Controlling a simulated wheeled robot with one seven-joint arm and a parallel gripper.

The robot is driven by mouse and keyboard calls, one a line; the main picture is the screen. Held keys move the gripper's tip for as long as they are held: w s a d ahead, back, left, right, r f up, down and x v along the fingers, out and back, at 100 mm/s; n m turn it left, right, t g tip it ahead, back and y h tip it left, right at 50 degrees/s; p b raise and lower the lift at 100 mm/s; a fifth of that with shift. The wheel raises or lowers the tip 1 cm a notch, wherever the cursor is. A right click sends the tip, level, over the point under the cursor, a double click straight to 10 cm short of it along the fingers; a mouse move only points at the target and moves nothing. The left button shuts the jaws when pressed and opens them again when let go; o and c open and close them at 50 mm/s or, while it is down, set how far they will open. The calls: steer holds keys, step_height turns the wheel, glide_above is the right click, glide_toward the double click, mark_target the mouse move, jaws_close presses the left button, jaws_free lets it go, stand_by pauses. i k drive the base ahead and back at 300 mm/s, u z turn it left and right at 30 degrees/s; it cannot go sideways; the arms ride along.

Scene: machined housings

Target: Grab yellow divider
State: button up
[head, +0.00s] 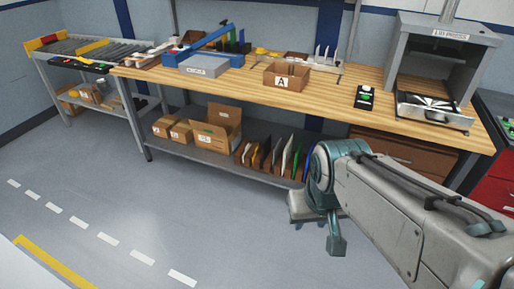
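A row of thin upright dividers (287,157) stands on the lower shelf under the bench, left of my arm. Brown, dark, white, green and blue ones show; I cannot clearly pick out a yellow one among them. Small yellow pieces (263,51) lie at the back of the bench top, too small to identify. My gripper (318,230) hangs in front of the shelf, to the right of and nearer than the divider row, pointing down. It appears to hold nothing, but its opening is unclear. My arm hides the shelf's right end.
The wooden bench top (338,97) carries a box marked A (286,77), a grey box (204,66), a black device (364,97) and a grey machine (445,60). Cardboard boxes (215,130) sit on the lower shelf. The floor (190,220) in front is clear.

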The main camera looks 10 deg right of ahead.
mark_target(258, 149)
steer(key=u, duration=0.05)
steer(key=k, duration=0.9)
steer(key=z, duration=1.05)
steer(key=i, duration=1.95)
steer(key=u, duration=1.1)
steer(key=i, duration=0.55)
steer(key=u, duration=0.45)
